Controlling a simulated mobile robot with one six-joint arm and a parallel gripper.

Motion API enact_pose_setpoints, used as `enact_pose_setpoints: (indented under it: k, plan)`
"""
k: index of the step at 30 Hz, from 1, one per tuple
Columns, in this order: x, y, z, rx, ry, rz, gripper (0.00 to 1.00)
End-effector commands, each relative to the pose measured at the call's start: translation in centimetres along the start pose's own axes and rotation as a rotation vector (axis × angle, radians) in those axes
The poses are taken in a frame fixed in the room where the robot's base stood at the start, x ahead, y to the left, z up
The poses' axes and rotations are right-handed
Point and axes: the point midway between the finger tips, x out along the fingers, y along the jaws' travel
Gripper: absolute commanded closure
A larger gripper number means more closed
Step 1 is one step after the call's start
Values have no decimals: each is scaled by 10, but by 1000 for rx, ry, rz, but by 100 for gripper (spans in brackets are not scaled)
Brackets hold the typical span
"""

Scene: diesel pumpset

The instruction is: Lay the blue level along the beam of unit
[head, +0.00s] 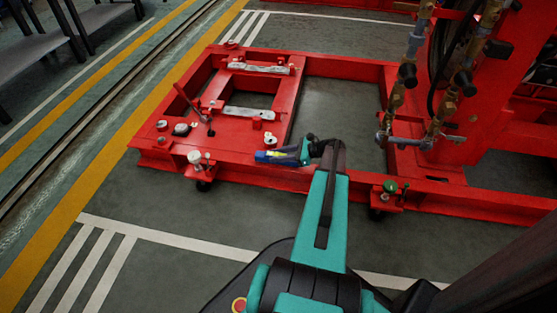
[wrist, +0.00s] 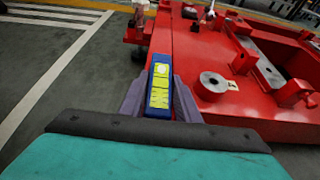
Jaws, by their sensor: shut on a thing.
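The blue level (head: 272,157) has a yellow label and is held in my gripper (head: 297,152), over the near edge of the red unit's frame. In the wrist view the level (wrist: 160,86) stands out lengthwise between the two grey fingers of my gripper (wrist: 158,98), which are shut on it. The red beam of the unit (head: 240,165) runs along the near side of the frame, close to the level. Whether the level touches the red surface cannot be told.
A metal ring-shaped piece (wrist: 213,83) and other small fittings sit on the red deck. A lever (head: 187,103) stands up on the left. A red column with pipes and hoses (head: 430,90) rises at the right. The floor in front is clear.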

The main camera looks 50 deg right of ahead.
Motion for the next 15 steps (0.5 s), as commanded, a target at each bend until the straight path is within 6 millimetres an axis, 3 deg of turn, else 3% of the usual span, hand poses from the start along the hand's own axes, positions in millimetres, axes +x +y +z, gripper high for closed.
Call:
enact_pose_setpoints:
  k: [5, 15]
  plan:
    - [5, 0, -11, -1, -3, -1, 100]
    - [5, 0, -11, -1, -3, -1, 100]
